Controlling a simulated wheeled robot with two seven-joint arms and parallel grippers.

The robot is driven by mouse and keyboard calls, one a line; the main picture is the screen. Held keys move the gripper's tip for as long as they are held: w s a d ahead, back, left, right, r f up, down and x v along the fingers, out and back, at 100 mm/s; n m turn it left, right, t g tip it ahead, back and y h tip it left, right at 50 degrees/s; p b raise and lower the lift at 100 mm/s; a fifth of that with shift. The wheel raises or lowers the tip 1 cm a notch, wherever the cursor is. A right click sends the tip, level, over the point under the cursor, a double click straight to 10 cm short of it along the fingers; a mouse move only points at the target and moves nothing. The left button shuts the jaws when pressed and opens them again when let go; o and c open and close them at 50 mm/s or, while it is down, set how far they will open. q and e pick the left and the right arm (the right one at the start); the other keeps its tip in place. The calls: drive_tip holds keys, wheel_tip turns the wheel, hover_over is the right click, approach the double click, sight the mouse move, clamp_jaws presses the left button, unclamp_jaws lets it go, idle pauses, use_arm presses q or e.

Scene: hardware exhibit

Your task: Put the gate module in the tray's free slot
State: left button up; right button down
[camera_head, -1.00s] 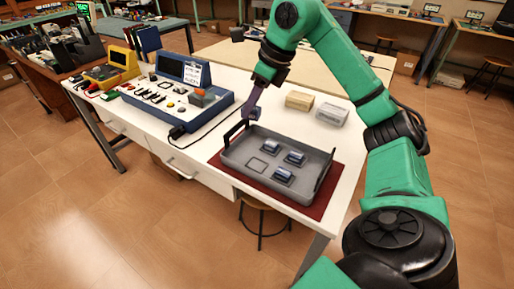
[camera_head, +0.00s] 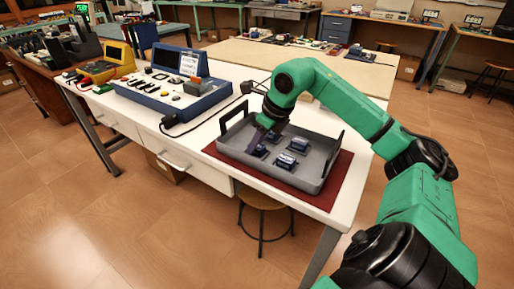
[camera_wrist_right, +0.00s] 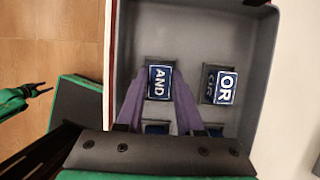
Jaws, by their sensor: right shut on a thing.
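The tray (camera_head: 316,183) is a grey open box with raised handles, lying on a dark red mat. My right gripper (camera_head: 260,144) reaches into its left side. In the wrist view its purple fingers (camera_wrist_right: 158,97) are shut on the blue gate module (camera_wrist_right: 158,83) marked AND. The module is at the left slot's dark frame; I cannot tell whether it sits fully down. The OR module (camera_wrist_right: 220,86) is beside it, apart. Two more modules are partly hidden behind the wrist. A small green arm with dark prongs (camera_wrist_right: 40,90), apparently mine, shows at left; its jaw state is unclear.
The white table (camera_head: 205,138) carries a blue trainer console (camera_head: 170,90) left of the tray and a yellow instrument (camera_head: 116,58) farther left. A round stool (camera_head: 262,198) stands below.

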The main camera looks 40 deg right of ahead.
drive_tip(key=shift+r, duration=0.1)
drive_tip(key=c, duration=0.5)
unclamp_jaws()
drive_tip(key=shift+c, duration=0.2)
use_arm(q)
drive_tip(key=shift+w+d, duration=0.1)
drive_tip(key=shift+w, duration=0.25)
